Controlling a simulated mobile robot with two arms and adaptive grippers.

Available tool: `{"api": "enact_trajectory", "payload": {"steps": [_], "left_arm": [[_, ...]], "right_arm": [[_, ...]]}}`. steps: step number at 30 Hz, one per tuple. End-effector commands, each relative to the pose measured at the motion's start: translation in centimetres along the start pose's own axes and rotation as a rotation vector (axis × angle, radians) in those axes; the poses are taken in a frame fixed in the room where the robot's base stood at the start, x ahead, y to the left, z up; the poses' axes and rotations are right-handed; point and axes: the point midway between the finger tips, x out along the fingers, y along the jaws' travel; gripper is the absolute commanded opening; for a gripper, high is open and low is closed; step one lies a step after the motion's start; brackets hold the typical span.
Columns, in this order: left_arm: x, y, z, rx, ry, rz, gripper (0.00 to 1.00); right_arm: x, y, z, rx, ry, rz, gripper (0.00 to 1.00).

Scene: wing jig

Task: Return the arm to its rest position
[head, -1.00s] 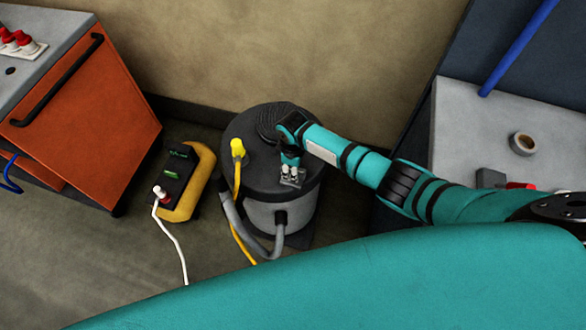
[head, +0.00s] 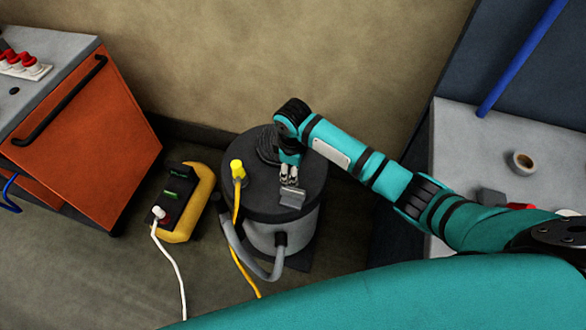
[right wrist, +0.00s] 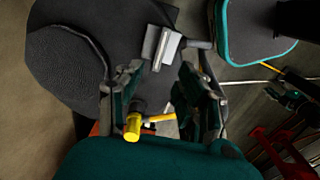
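My right arm reaches in from the right in the head view. Its gripper (head: 289,178) hangs over the dark lid of a round shop vacuum (head: 320,180), close to a small grey bracket-like part (head: 292,198) on the lid. In the right wrist view the two fingers of the right gripper (right wrist: 160,78) stand apart with nothing held between them. The grey part (right wrist: 162,46) shows beyond them, apart from the fingers. A yellow plug (head: 237,168) stands on the lid; it also shows near the left finger in the right wrist view (right wrist: 133,126). My left gripper is out of view.
A yellow and black power box (head: 192,205) with a white plug (head: 159,213) lies on the floor left of the vacuum. An orange cabinet (head: 90,140) stands at left. A grey worktop (head: 470,140) with a tape roll (head: 522,162) is at right.

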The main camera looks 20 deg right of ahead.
Motion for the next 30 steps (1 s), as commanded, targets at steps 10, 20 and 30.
{"api": "enact_trajectory", "payload": {"steps": [10,20,30], "left_arm": [[0.0,0.0,0.0,0.000,0.000,0.000,0.38],[0.0,0.0,-0.1,0.000,0.000,0.000,0.38],[0.0,0.1,-0.1,0.000,0.001,0.001,0.38]], "right_arm": [[-0.8,0.0,0.0,0.001,-0.001,-0.001,0.38],[-0.7,-0.1,0.0,0.000,0.001,-0.002,0.38],[0.7,-10.6,2.0,0.156,0.179,-0.040,0.38]]}}
